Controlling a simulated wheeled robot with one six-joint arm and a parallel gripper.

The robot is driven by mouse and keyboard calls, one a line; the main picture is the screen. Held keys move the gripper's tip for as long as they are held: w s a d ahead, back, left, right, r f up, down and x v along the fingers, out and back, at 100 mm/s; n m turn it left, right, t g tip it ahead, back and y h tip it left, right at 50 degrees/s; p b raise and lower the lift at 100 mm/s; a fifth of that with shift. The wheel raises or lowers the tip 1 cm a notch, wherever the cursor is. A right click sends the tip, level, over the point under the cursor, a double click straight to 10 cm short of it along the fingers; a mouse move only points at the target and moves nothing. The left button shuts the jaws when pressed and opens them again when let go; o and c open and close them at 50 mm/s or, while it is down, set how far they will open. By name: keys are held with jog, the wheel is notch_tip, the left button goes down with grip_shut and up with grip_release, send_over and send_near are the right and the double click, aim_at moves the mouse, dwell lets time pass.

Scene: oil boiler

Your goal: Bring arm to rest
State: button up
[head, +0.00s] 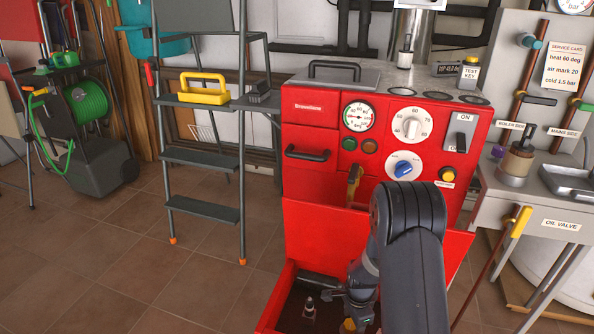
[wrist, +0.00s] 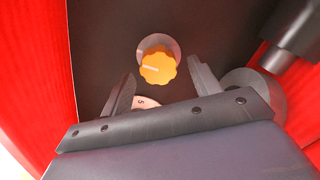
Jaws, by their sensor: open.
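My gripper (head: 340,292) is at the end of my arm, which reaches down into the open lower compartment of the red boiler (head: 310,135). In the wrist view my gripper (wrist: 160,90) is open, its two dark fingers apart with nothing between them. An orange knob (wrist: 158,66) with a pale mark lies just beyond the fingertips, apart from them. In the head view a yellow-orange knob (head: 348,325) shows just below the gripper. My forearm hides part of the boiler front.
Red walls enclose the gripper on both sides, and a dark cylinder (wrist: 292,40) is close at the right. A stepladder (head: 205,155) is at left, a bench (head: 560,205) at right.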

jog(key=shift+f+n, duration=0.35)
jog(key=shift+n, duration=0.25)
jog(key=n, duration=0.3)
jog(key=shift+w, duration=0.15)
jog(key=n, duration=0.5)
jog(key=shift+a, duration=0.15)
jog(key=n, duration=0.4)
jog(key=shift+w+a+n, duration=0.1)
jog(key=shift+a+n, duration=0.05)
jog(key=shift+n, duration=0.15)
jog(key=n+b, duration=0.1)
jog(key=n, duration=0.4)
jog(key=shift+a, duration=0.1)
jog(key=shift+r, duration=0.1)
